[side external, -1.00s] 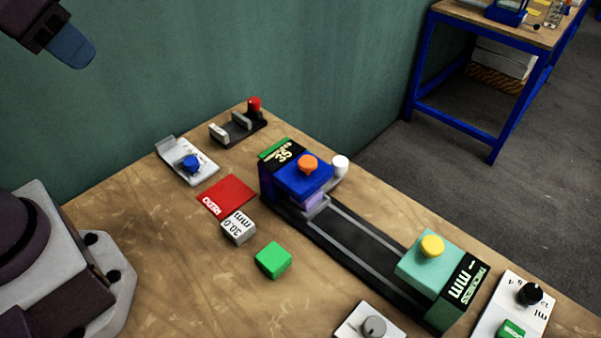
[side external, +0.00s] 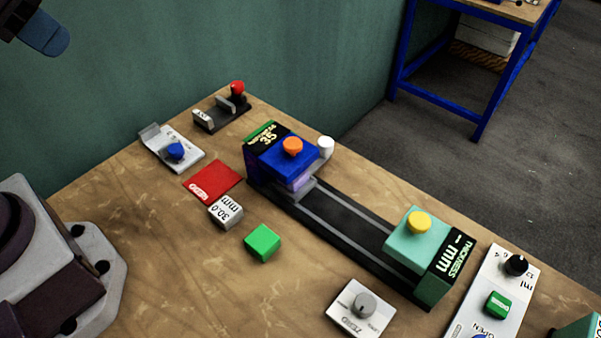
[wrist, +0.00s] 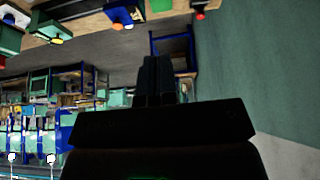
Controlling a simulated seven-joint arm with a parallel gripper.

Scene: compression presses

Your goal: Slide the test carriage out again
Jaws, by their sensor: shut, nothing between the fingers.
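A dark rail unit (side external: 343,222) with two grey tracks lies across the table. At its far end stands a blue block (side external: 283,163) with an orange knob (side external: 292,146). A white knob (side external: 326,146) sits beside it. A grey and pale purple piece (side external: 300,186) on the tracks is partly hidden under the blue block; I cannot tell for sure that it is the carriage. A teal block (side external: 412,243) with a yellow knob (side external: 419,222) stands at the near end. My gripper (side external: 47,35) is high at the upper left, far from the rail, shut and empty. Its fingers (wrist: 156,80) also show in the wrist view.
Left of the rail are a red mat (side external: 213,180), a grey 30.0 mm block (side external: 226,212) and a green block (side external: 262,243). A blue-knobbed plate (side external: 175,151) and red-knobbed fixture (side external: 222,110) stand behind. Dial panels (side external: 360,308) lie in front. A wall rises behind the table.

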